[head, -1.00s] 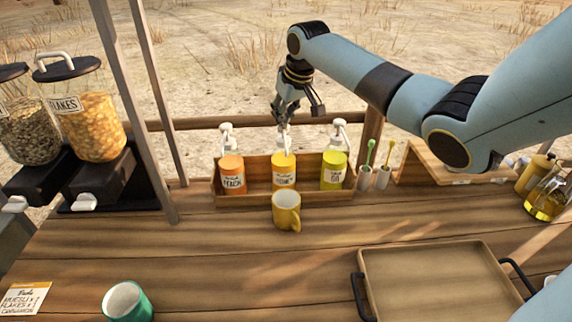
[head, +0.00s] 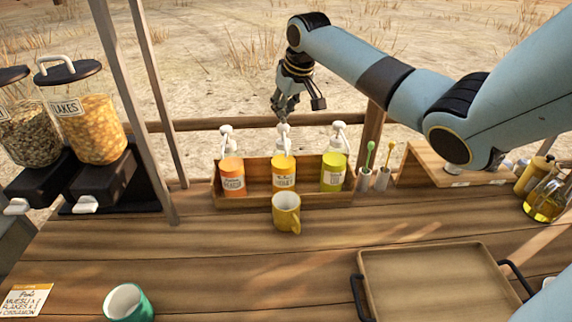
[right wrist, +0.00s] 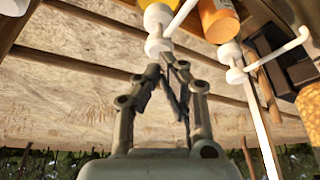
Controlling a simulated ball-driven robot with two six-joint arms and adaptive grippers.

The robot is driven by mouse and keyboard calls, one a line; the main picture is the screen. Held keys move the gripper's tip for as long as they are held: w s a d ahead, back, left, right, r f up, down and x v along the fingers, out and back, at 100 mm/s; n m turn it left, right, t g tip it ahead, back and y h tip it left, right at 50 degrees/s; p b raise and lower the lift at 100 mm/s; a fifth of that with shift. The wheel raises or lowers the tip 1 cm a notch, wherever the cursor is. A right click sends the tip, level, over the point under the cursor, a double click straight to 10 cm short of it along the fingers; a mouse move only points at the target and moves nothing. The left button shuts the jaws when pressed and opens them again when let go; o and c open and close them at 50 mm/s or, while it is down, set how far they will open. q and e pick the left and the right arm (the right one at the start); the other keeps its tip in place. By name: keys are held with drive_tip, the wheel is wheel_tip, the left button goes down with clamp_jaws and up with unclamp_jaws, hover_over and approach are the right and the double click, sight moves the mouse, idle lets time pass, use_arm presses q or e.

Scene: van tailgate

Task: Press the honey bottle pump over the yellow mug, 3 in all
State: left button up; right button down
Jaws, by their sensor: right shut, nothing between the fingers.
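The honey bottle (head: 284,172) is the yellow middle one of three pump bottles in a wooden rack. Its white pump head (head: 283,134) points toward the front. The yellow mug (head: 286,211) stands upright on the counter just in front of the rack, below the honey bottle's spout. My right gripper (head: 284,117) is shut and empty, just above the honey pump, with a small gap apparent. In the right wrist view, the gripper's fingertips (right wrist: 172,62) are together close to a white pump head (right wrist: 158,32). My left gripper is not in view.
An orange peach bottle (head: 232,177) and a yellow-green bottle (head: 333,172) flank the honey bottle in the rack (head: 310,199). Cereal dispensers (head: 92,125) stand left, spoon holders (head: 382,179) right. A tray (head: 430,290) and a green mug (head: 127,302) are at the front.

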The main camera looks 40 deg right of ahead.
sight(284, 126)
drive_tip(key=shift+s+f+b, duration=0.1)
drive_tip(key=shift+f+b, duration=0.45)
drive_tip(key=shift+f, duration=1.05)
drive_tip(key=shift+r, duration=0.1)
drive_tip(key=shift+r+p, duration=0.65)
drive_tip(key=shift+r, duration=0.9)
drive_tip(key=shift+f, duration=0.15)
